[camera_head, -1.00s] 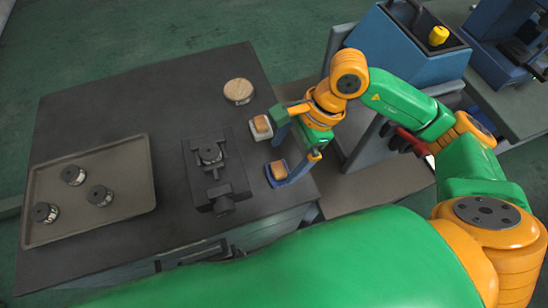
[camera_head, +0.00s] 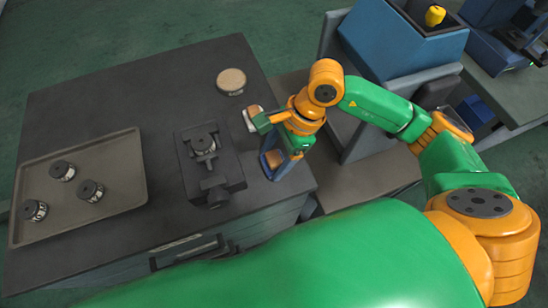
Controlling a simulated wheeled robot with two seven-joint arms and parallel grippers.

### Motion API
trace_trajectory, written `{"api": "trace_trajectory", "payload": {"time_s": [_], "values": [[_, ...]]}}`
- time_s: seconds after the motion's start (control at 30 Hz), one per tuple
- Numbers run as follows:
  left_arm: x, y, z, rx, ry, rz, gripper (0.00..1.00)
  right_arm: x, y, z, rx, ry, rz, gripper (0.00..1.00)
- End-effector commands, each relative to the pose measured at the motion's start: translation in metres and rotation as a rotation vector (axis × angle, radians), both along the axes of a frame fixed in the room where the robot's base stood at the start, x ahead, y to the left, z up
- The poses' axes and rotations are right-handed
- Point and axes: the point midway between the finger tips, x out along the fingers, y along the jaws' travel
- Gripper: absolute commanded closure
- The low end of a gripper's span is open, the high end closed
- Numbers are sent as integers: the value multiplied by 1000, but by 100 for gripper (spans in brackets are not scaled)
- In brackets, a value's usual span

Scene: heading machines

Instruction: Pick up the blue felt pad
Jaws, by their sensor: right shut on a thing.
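The blue felt pad (camera_head: 279,173), with a brown block on top, is near the right edge of the dark table. My right gripper (camera_head: 276,147) is over it and shut on it. The gripper covers part of the pad, and I cannot tell whether the pad touches the table. A similar white pad (camera_head: 250,121) with a brown top lies just beyond, close to a finger of my right gripper. My left gripper is not in view.
A black fixture (camera_head: 211,170) stands left of the pad. A grey tray (camera_head: 112,160) with several dark cylindrical parts lies farther left. A round tan disc (camera_head: 231,80) lies at the back. A blue machine (camera_head: 385,45) stands right of the table.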

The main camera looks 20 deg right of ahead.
Motion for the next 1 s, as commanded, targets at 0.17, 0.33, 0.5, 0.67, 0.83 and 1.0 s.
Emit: {"api": "trace_trajectory", "payload": {"time_s": [0.17, 0.33, 0.5, 0.67, 0.83, 1.0], "values": [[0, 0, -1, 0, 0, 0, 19, 1, 1, 13, 2, -4, 0, 80], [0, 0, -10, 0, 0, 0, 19, -14, -7, 48, -2, -10, 2, 80], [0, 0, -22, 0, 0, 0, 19, -57, -25, 92, -4, -13, 0, 80], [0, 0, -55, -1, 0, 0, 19, -97, -40, 105, -1, -15, -5, 80], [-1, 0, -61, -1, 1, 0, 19, -121, -50, 124, -2, -7, -4, 80], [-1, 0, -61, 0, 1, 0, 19, -130, -52, 130, -2, -2, -1, 80]]}}
